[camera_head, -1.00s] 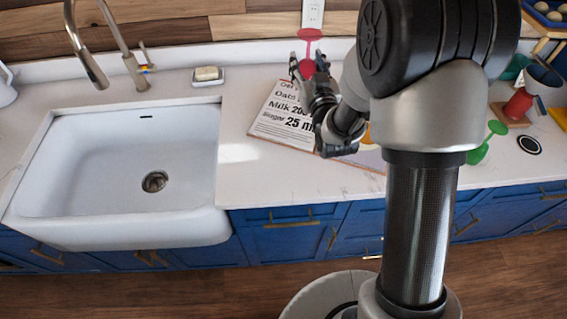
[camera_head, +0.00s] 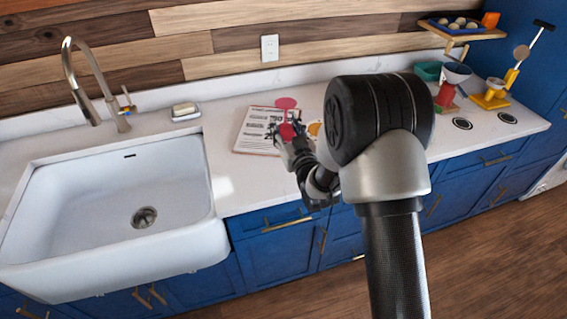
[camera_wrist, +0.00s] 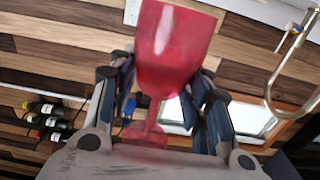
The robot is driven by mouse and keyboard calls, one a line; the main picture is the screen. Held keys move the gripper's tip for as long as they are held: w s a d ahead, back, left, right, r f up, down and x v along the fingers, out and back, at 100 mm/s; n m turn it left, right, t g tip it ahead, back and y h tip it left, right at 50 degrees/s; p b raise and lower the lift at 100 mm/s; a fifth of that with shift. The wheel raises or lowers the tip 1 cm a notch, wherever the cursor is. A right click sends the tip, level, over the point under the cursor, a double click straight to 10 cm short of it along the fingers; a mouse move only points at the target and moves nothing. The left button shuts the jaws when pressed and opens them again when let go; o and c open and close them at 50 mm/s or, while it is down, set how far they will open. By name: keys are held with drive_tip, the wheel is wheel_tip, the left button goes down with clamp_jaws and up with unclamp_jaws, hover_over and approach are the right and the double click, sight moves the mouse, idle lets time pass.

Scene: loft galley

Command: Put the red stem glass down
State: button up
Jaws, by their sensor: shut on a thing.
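The red stem glass (camera_head: 286,103) is at my gripper (camera_head: 290,138) over the back part of the counter. In the head view its flat round foot shows above the bowl, so it looks upside down. In the wrist view the glass (camera_wrist: 172,45) sits between the two dark fingers of my gripper (camera_wrist: 160,100), which are shut on it. There its bowl fills the top centre and its foot shows lower down, near the palm. I cannot tell whether its rim touches anything below.
A printed recipe board (camera_head: 255,132) lies behind and left of my gripper. A white sink (camera_head: 110,210) is at left, with a soap dish (camera_head: 185,112) behind it. A red and grey item (camera_head: 447,93) and a yellow scale (camera_head: 491,97) stand at right. Counter between sink and board is clear.

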wheel_tip(320, 180, down, 13)
drive_tip(key=b, duration=0.2)
drive_tip(key=shift+s+r+b, duration=0.1)
drive_tip(key=shift+r+b, duration=0.1)
drive_tip(key=shift+b, duration=0.1)
drive_tip(key=shift+f, duration=0.2)
drive_tip(key=o, duration=1.1)
drive_tip(key=shift+r, duration=0.1)
